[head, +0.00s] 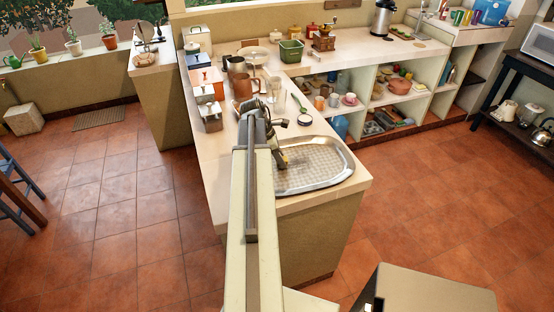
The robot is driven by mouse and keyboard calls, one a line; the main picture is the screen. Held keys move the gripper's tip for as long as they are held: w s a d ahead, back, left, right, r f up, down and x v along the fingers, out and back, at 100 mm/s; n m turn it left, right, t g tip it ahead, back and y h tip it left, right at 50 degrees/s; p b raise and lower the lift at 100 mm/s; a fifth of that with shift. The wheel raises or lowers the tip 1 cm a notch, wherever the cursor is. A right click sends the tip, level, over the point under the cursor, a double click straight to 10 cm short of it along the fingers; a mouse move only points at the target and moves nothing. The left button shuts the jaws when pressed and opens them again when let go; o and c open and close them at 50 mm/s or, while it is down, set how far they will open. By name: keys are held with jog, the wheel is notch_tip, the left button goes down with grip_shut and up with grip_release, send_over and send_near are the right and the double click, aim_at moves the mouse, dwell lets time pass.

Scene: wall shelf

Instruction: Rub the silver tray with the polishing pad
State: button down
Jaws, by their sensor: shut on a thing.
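The silver tray (322,166) lies flat near the front end of the pale counter. It has a shiny raised rim and a patterned, greyish middle. My gripper (281,160) is at the tray's left side, low over its inner surface, and partly hidden by my own arm. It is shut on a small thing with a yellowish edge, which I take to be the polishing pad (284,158). Most of the pad is hidden, and I cannot tell whether it touches the tray.
The tray's right side is clear.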

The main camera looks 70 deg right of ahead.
aim_at(309, 160)
jog(key=shift+s+d+f, duration=0.1)
jog(key=shift+s+d, duration=0.9)
jog(key=shift+s, duration=0.45)
jog(key=shift+s+d, duration=0.95)
jog(key=shift+s, duration=0.45)
jog(key=shift+s+d+f, duration=0.1)
jog(key=shift+s+d, duration=0.9)
jog(key=shift+s, duration=0.45)
notch_tip(309, 160, up, 6)
jog(key=p, duration=0.5)
jog(key=shift+p, duration=0.35)
notch_tip(309, 160, up, 3)
jog(key=p, duration=0.3)
